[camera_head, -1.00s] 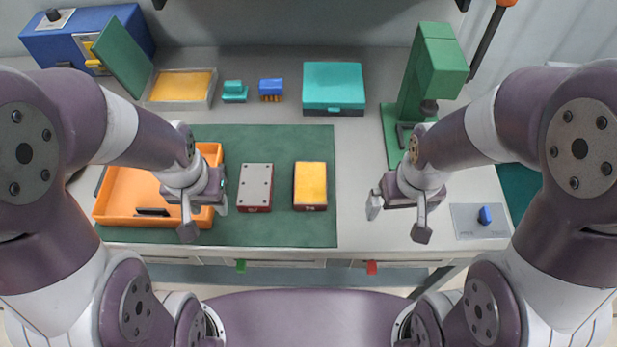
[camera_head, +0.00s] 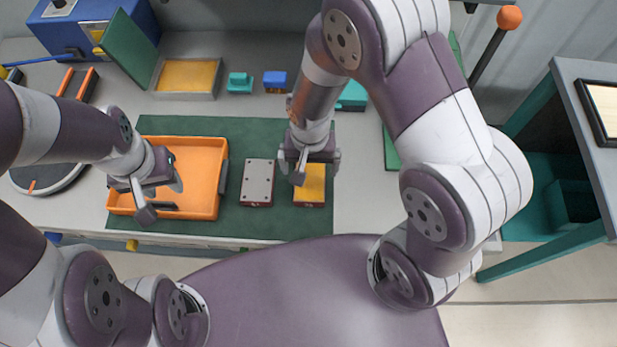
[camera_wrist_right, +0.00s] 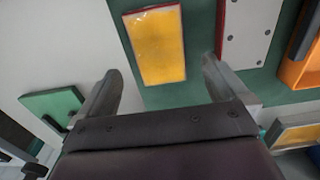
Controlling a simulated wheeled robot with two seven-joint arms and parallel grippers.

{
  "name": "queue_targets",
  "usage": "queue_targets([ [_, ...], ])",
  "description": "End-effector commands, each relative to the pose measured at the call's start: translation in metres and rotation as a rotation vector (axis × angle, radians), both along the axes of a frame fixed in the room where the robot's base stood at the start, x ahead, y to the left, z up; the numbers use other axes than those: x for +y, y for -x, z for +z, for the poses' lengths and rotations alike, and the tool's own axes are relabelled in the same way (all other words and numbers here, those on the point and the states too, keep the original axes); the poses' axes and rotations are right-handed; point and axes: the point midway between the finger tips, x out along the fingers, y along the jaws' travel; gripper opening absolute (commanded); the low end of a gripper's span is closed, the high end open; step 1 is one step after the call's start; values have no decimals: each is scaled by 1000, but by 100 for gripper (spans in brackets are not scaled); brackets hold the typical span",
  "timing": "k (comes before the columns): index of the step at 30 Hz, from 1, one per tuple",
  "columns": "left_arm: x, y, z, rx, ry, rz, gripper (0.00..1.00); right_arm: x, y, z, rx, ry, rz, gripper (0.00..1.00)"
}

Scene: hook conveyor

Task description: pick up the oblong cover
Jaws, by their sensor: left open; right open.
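Two oblong blocks lie side by side on the green mat (camera_head: 268,222); I cannot tell for certain which the task calls the oblong cover. One has a grey plate with several small holes on a red base (camera_head: 257,180); it shows at the upper right in the right wrist view (camera_wrist_right: 248,32). The other has a yellow top on a red base (camera_head: 313,190); it also shows in the right wrist view (camera_wrist_right: 157,45). My right gripper (camera_head: 312,168) is open above the yellow block's far end and hides part of it. My left gripper (camera_head: 162,196) is open and empty over the orange tray (camera_head: 205,160).
Behind the mat are a grey bin with yellow inside (camera_head: 188,76), a small teal part (camera_head: 239,83), a blue part (camera_head: 276,80) and a partly hidden teal box (camera_head: 352,95).

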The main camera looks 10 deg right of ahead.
Motion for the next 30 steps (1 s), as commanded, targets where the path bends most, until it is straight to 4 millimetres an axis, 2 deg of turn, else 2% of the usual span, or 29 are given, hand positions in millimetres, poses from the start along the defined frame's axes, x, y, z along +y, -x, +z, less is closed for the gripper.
queue_targets([
  [6,0,0,12,0,0,0,43,0,2,-33,6,1,1,100],
  [9,0,0,11,0,0,0,43,0,1,-50,2,0,1,100],
  [17,0,0,11,0,0,0,43,0,1,-56,-1,-1,1,100],
  [20,0,0,11,0,0,0,43,0,1,-56,-1,-1,1,71],
  [24,0,0,11,0,0,0,43,0,0,-56,-1,-1,1,25],
  [25,0,0,11,0,0,0,43,0,0,-55,-1,-1,1,18],
  [30,0,0,11,0,0,0,43,0,0,-55,-2,-1,1,18],
])
